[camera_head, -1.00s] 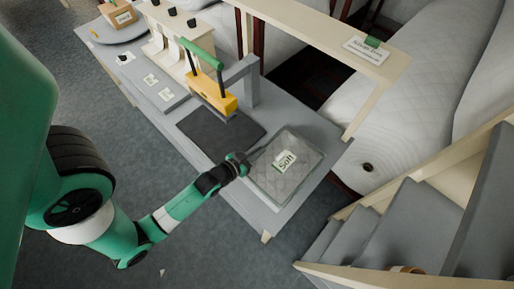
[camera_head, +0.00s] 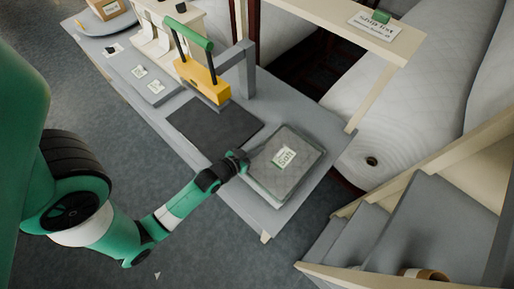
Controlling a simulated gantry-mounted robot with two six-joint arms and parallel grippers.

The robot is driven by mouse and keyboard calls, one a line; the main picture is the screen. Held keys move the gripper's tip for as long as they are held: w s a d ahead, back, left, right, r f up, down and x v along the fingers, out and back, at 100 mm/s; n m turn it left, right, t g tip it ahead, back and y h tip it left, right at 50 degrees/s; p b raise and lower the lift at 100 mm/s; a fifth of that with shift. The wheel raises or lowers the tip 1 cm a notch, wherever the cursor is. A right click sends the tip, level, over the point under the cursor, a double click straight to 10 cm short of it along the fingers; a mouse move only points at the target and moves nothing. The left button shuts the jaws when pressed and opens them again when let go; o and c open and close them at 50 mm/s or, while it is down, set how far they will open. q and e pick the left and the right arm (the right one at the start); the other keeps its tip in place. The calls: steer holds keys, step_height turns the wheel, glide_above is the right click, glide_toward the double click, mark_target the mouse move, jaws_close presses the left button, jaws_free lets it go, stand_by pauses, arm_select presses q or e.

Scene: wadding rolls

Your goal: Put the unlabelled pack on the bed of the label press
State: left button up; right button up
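A grey quilted pack (camera_head: 297,172) lies on the front right part of the bench, with a white-and-green label (camera_head: 284,157) reading "Soft" on top. A lower layer shows along its front edge; I cannot tell if that is a second pack. I see no pack that is clearly unlabelled. The yellow label press (camera_head: 203,80) with a green handle stands behind its dark flat bed (camera_head: 213,124), which is bare. My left gripper (camera_head: 243,160) is at the left edge of the quilted pack; its fingers are too small to read. My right gripper is out of view.
Label cards lie on a grey plate (camera_head: 156,101) left of the bed. A cream dispenser rack (camera_head: 160,38) and a cardboard box (camera_head: 108,8) stand farther back. A cream shelf (camera_head: 330,25) crosses behind the bench. Large white rolls (camera_head: 400,125) lie behind it on the right.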

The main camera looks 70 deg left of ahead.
arm_select(q)
steer(key=o, duration=0.4)
steer(key=shift+r, duration=0.25)
steer(key=p+v, duration=0.2)
steer(key=v, duration=1)
steer(key=shift+f, duration=0.15)
